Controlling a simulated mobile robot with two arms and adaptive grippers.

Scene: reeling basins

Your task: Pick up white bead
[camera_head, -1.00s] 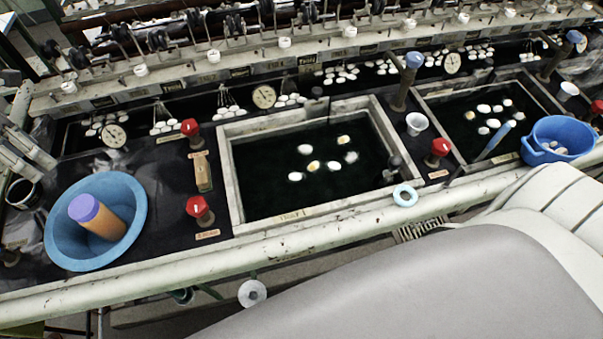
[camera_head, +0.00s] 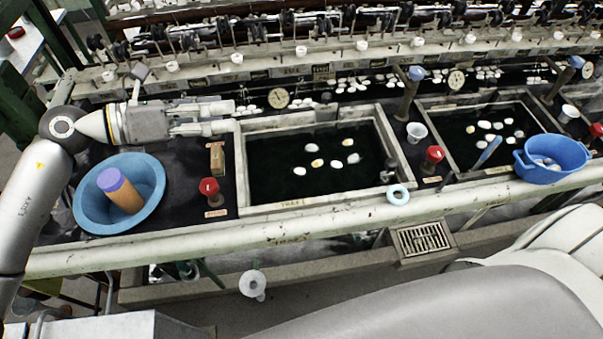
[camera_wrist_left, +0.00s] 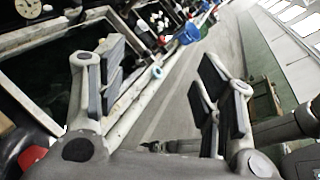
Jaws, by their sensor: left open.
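Several small white and yellowish oval pieces, which may be the beads, float in the dark water of the middle basin (camera_head: 290,207). One white piece (camera_head: 336,164) lies near the basin's middle and another (camera_head: 354,158) to its right. I cannot tell which one is the white bead. My left gripper (camera_head: 233,116) comes in from the left, with its open, empty fingers at the basin's back left corner, apart from the pieces. The left wrist view shows the open fingers (camera_wrist_left: 160,80) with nothing between them.
A blue bowl (camera_head: 88,218) with an orange, purple-capped cylinder (camera_head: 122,194) stands at left. A red knob (camera_head: 209,187) stands left of the basin. A blue tub (camera_head: 552,158) stands at right.

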